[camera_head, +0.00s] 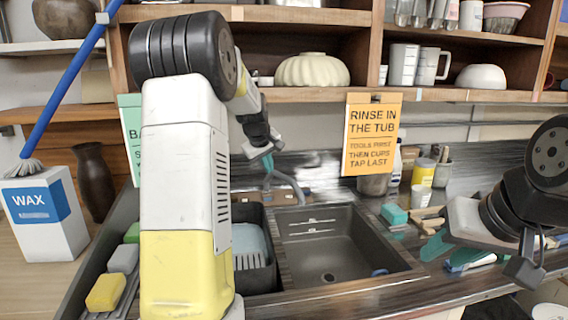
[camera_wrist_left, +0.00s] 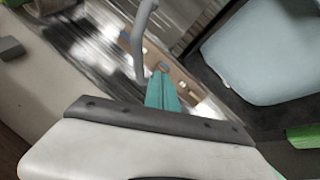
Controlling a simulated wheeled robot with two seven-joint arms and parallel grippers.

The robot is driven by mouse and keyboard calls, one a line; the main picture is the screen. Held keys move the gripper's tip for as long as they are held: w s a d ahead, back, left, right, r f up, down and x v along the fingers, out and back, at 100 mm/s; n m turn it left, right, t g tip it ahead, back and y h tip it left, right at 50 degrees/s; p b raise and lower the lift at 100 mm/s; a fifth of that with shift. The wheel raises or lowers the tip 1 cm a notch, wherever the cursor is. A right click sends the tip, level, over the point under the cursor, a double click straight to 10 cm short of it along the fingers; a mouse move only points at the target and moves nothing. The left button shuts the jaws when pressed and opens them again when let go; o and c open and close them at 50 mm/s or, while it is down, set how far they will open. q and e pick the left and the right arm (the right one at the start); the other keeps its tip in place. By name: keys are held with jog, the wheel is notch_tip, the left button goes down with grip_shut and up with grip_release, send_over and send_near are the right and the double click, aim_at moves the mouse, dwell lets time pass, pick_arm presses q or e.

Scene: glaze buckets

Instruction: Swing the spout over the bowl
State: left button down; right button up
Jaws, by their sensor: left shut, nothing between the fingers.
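The grey curved spout (camera_head: 287,180) stands behind the sink, its free end near the back left corner of the empty right-hand bowl (camera_head: 330,250). My left gripper (camera_head: 267,162) is at the upper part of the spout, its teal fingers closed and empty. In the left wrist view the closed fingers (camera_wrist_left: 161,92) are just below the grey spout (camera_wrist_left: 142,45); I cannot tell whether they touch it. My right gripper (camera_head: 440,248) is over the counter at the right, away from the spout; its finger gap is unclear.
A dark basin (camera_head: 262,278) with a pale blue tub (camera_head: 250,243) sits left of the empty bowl. Sponges (camera_head: 106,292) and a wax box (camera_head: 45,215) are at the left. An orange sign (camera_head: 371,135) hangs from the shelf above. A teal block (camera_head: 394,214) lies on the right counter.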

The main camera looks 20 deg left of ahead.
aim_at(286, 177)
pick_arm(q)
jog(key=w+f, duration=0.2)
jog(key=w+d+f, duration=0.1)
jog(key=w, duration=0.1)
jog(key=w+d+f, duration=0.1)
jog(key=w+f, duration=0.1)
jog(key=shift+w+f, duration=0.1)
jog(key=shift+f, duration=0.2)
jog(key=shift+w+d, duration=0.1)
jog(key=shift+d, duration=0.1)
jog(key=shift+w+d, duration=0.65)
jog(key=shift+w, duration=0.05)
